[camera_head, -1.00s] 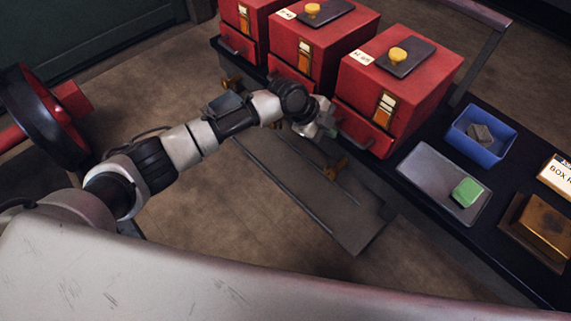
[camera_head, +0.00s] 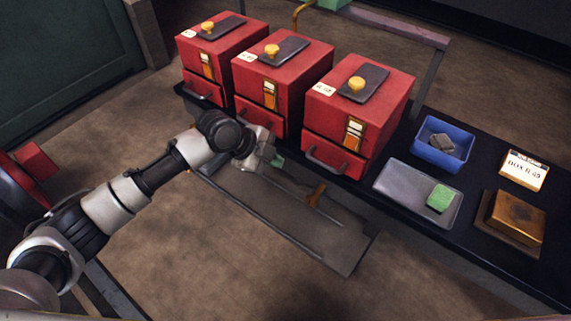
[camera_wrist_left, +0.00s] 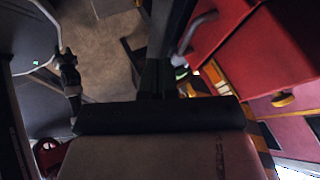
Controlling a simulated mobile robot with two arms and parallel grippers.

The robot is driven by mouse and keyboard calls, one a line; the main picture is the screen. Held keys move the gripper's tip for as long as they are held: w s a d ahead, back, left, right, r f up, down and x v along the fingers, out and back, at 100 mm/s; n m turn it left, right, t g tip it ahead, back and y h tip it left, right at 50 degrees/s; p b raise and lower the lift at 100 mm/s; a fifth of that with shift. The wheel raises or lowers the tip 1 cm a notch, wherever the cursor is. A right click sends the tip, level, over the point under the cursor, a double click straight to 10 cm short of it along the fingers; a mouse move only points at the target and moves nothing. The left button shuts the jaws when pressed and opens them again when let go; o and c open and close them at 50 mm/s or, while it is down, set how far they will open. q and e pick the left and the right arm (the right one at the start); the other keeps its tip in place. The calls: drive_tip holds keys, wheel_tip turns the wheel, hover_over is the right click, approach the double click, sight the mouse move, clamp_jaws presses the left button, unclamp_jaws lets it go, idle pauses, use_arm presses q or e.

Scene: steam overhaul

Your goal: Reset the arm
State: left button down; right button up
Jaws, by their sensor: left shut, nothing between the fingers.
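My left arm comes in from the left in the head view. Its gripper (camera_head: 274,160) is shut and empty, in front of the row of red boxes and left of the drawer handle (camera_head: 325,164) of the nearest box (camera_head: 371,110). In the left wrist view the shut fingers (camera_wrist_left: 157,75) point up the picture, with a red box (camera_wrist_left: 285,50) to their right. No contact between the gripper and a box can be made out. My right gripper is not recognisable in either view.
Two more red boxes (camera_head: 283,76) (camera_head: 221,46) stand farther along the dark bench. A blue bin (camera_head: 443,151), a grey tray (camera_head: 400,188) with a green block (camera_head: 440,197), and a brass block (camera_head: 517,216) are at right. Below the gripper is a grey platform (camera_head: 330,240); floor left is open.

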use_arm(q)
drive_tip(key=w+a+f+n+t+y+p, duration=0.1)
drive_tip(key=a+f+n+p, duration=0.1)
drive_tip(key=a+f+n, duration=0.3)
drive_tip(key=w+a+f+n+t+y+p, duration=0.1)
drive_tip(key=a+f+n+t+p, duration=0.1)
drive_tip(key=f+n, duration=0.35)
drive_tip(key=s+a+f+n+y+p, duration=0.1)
drive_tip(key=s+a+f+n, duration=0.15)
drive_tip(key=f, duration=0.25)
drive_tip(key=s+a+f+n+y, duration=0.1)
drive_tip(key=s+a+f, duration=0.25)
drive_tip(key=f, duration=0.25)
drive_tip(key=s+a+f+n+y+p, duration=0.1)
drive_tip(key=s+a+f, duration=0.1)
drive_tip(key=s+f, duration=0.25)
drive_tip(key=s+a+f+n+g+y+p, duration=0.1)
drive_tip(key=s+f, duration=0.3)
drive_tip(key=s, duration=0.8)
drive_tip(key=s+a+f+n+g+p, duration=0.1)
drive_tip(key=s+a+f+n, duration=0.1)
drive_tip(key=s, duration=1)
drive_tip(key=s+a+f+n+g+y+p, duration=0.1)
drive_tip(key=s+f, duration=0.5)
drive_tip(key=s, duration=0.6)
drive_tip(key=shift+s+a+f+n+g+y+p, duration=0.3)
drive_tip(key=shift+a+n+g, duration=0.35)
drive_tip(key=shift+n, duration=0.35)
